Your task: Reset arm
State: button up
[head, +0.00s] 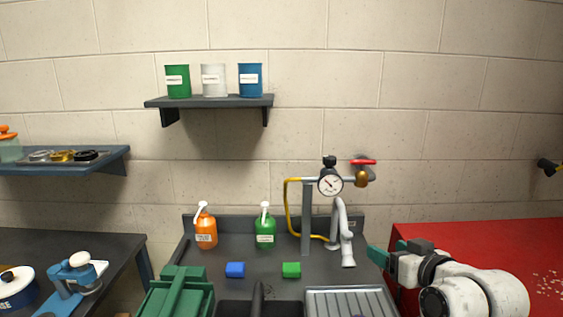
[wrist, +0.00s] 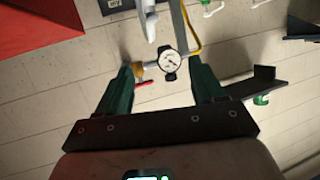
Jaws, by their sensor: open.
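My gripper (head: 378,256) shows at the lower right in the head view, with green fingers pointing left and up. My white arm comes in behind it from the lower right corner. In the wrist view, its two green fingers (wrist: 160,72) stand wide apart with nothing held between them. The pressure gauge (wrist: 170,60) appears between the fingers there, further off against the wall. Part of the far finger is hidden in the head view.
The gauge pipework (head: 330,182) rises left of my gripper. A red bench (head: 480,240) lies behind my arm.

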jog(key=s+d+f+m+g+h, duration=0.15)
jog(key=s+f+g, duration=0.25)
jog(key=s+f, duration=1)
jog(key=s+d+f+m+g+h, duration=0.15)
jog(key=s+f+g, duration=0.25)
jog(key=s+f, duration=0.95)
jog(key=s+d+f+g+h+b, duration=0.1)
jog(key=s+f+g+b, duration=0.3)
jog(key=s+f+b, duration=0.6)
jog(key=s+f, duration=0.2)
jog(key=s, duration=0.2)
jog(key=shift+s+d, duration=0.3)
jog(key=shift+s, duration=0.05)
